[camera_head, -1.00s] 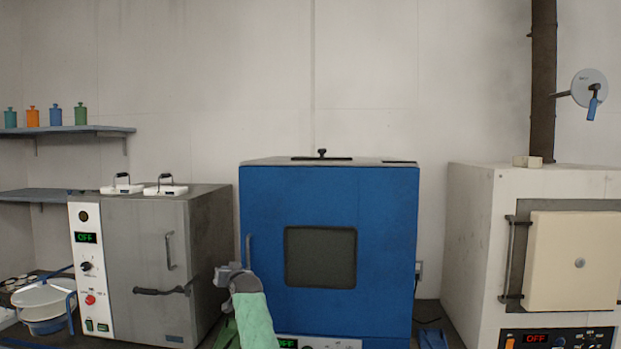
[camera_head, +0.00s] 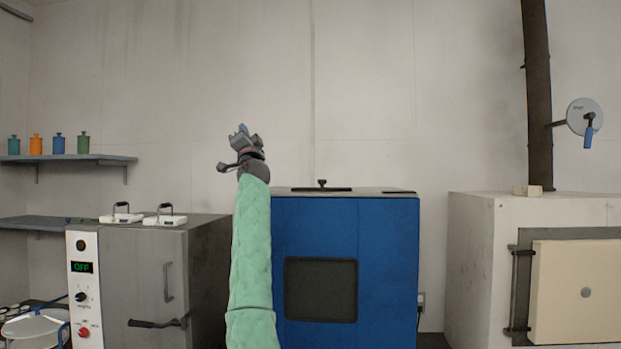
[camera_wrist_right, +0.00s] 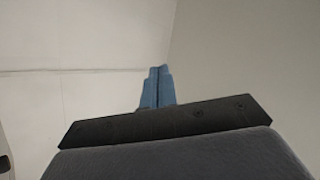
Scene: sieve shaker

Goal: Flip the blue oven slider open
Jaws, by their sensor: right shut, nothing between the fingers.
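The blue oven (camera_head: 388,260) stands in the middle of the head view, with a dark square window in its front. On its top lies a dark slider with a small black knob (camera_head: 322,183). My right gripper (camera_head: 243,129) is raised above and left of the oven's top, clear of the slider, with its fingers pointing up. Its blue fingertips (camera_wrist_right: 156,88) are shut together with nothing between them in the right wrist view, against bare wall. My green-sleeved right arm hides the oven's left side. My left gripper is not in view.
A grey oven (camera_head: 200,270) with white-based handled pieces (camera_head: 121,214) on top stands at left. A shelf (camera_head: 100,158) with several small coloured bottles hangs behind it. A cream furnace (camera_head: 470,260) and a dark vertical pipe (camera_head: 537,100) are at right. The space above the blue oven is free.

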